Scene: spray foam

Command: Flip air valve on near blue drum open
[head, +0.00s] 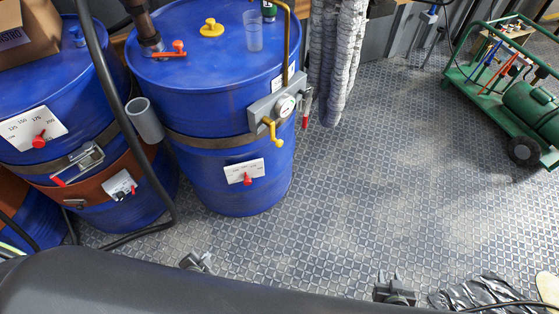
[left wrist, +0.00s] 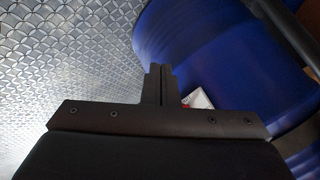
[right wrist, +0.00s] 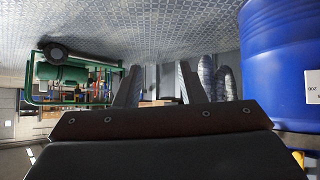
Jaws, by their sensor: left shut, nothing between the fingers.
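A blue drum (head: 205,100) stands upright left of the middle in the head view. A grey plate on its side carries a round gauge (head: 286,105) and a yellow lever (head: 271,128) that hangs down. A red handle (head: 306,103) shows beside that plate. An orange-red lever (head: 170,50) lies across a dark pipe fitting on the lid. I cannot tell which is the air valve. My left gripper (head: 199,261) is shut and empty, in front of and below the drum, apart from it. My right gripper (head: 395,282) is open and empty over the floor at right.
A second blue drum (head: 28,90) stands at left with a box (head: 25,32) on it. A black hose (head: 112,90) runs down between the drums. A green cart (head: 520,95) stands at far right. Black plastic (head: 480,291) lies at lower right. The middle floor is clear.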

